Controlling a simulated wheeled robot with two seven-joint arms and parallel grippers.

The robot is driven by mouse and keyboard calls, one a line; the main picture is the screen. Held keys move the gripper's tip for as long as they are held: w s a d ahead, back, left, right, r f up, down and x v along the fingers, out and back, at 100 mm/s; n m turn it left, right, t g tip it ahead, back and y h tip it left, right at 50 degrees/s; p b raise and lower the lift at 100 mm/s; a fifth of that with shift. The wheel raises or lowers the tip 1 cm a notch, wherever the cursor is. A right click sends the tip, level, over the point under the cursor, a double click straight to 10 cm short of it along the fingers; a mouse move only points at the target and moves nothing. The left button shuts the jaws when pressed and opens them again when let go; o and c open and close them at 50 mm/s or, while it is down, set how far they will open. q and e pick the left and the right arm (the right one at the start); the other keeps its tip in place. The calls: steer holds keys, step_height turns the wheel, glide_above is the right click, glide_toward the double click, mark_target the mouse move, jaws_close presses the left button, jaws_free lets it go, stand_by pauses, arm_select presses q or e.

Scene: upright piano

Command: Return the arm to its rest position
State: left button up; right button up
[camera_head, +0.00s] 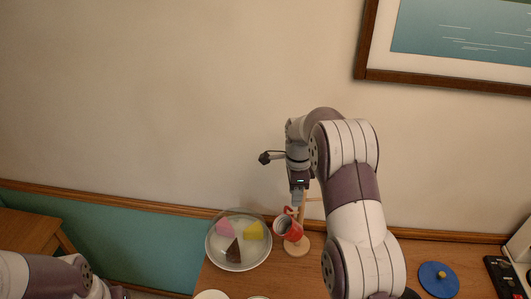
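My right arm reaches up from the lower right and bends down. Its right gripper (297,203) points down just above a red mug (292,231). The mug is tilted, with its open mouth facing the lower left, against a wooden stand (297,250) with a round base and a peg. The fingers are small and close to the mug's upper edge; I cannot tell whether they touch it or how far apart they are. My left arm shows only as links in the bottom left corner; its gripper is not visible.
A plate (262,258) holding pink, yellow and dark brown wedges stands left of the mug. A wall with a framed picture (450,76) rises behind.

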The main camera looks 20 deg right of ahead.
steer(key=f+n, duration=0.1)
steer(key=n, duration=0.1)
steer(key=s+f+n, duration=0.1)
steer(key=n, duration=0.1)
steer(key=s+f+n, duration=0.1)
steer(key=n, duration=0.2)
steer(key=shift+s+a+f, duration=0.2)
steer(key=shift+a, duration=0.1)
steer(key=s+a+f+n+b, duration=0.2)
steer(key=s+a+n+b, duration=0.1)
steer(key=s, duration=0.4)
steer(key=s+a+f+n+t+b, duration=0.1)
steer(key=s+a+f+n+b, duration=0.2)
steer(key=s+n+b, duration=0.3)
steer(key=s+a+f+n+b, duration=0.3)
steer(key=s+n+b, duration=0.2)
steer(key=s, duration=0.3)
steer(key=shift+s+a+t+b, duration=0.2)
steer(key=shift+s+t+b, duration=0.1)
steer(key=shift+b, duration=0.05)
steer(key=shift+s+f, duration=0.1)
